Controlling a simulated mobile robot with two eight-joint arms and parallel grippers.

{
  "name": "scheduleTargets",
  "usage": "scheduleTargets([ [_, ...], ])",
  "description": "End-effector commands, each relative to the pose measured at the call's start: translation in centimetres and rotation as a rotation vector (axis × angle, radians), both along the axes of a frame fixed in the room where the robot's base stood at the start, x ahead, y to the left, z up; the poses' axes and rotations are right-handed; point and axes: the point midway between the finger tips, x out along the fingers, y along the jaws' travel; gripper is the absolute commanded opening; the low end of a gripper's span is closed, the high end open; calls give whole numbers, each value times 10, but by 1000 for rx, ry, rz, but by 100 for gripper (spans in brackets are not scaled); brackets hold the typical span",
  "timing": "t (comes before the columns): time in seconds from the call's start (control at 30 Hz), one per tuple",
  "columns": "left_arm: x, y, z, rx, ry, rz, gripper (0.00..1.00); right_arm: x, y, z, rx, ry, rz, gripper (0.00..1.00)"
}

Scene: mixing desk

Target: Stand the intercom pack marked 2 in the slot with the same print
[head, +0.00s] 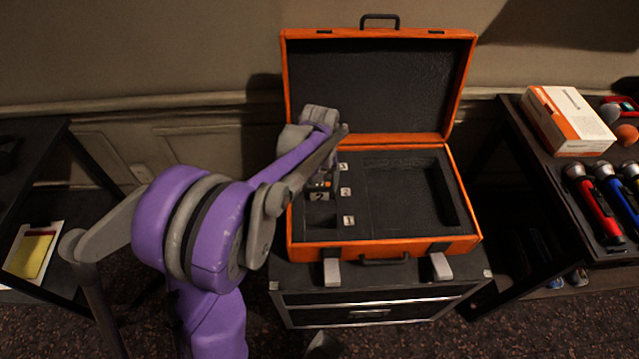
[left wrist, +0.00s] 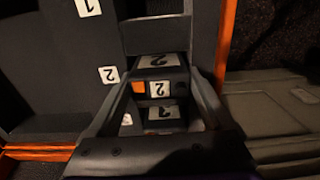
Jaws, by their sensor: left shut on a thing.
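The intercom pack (head: 318,184), dark with an orange patch and a small label 2, is in my left gripper (head: 325,178) at the left side of the open case. In the left wrist view the pack (left wrist: 158,88) sits between the two fingers of my left gripper (left wrist: 160,98), which is shut on it. A larger print 2 (left wrist: 158,60) shows on one side of the pack and another print, seemingly 3 (left wrist: 160,113), on the other. The print 2 also shows in the head view (head: 319,197). My arm partly hides the slots, and I cannot tell the pack's height above them.
The orange case (head: 463,243) stands open on a black cabinet (head: 375,295); its lid is up behind. Small labels 3, 2 and 1 line the slots. The large right compartment (head: 405,205) is empty. A right table holds a white-orange box (head: 563,120) and several microphones (head: 597,205).

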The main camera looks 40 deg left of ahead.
Motion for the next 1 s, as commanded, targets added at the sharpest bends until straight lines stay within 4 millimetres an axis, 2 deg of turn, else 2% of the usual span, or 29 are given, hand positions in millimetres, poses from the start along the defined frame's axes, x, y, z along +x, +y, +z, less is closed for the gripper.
scheduleTargets([
  [0.77,0,0,-6,0,0,0,8,0,0,-5,0,2,0,50],
  [0.8,0,0,-6,0,0,0,88,0,0,-5,0,2,0,50],
  [0.87,0,0,-6,0,0,0,99,0,0,-4,0,1,0,50],
  [1.0,0,0,-6,0,0,0,100,0,0,-4,0,1,0,50],
])
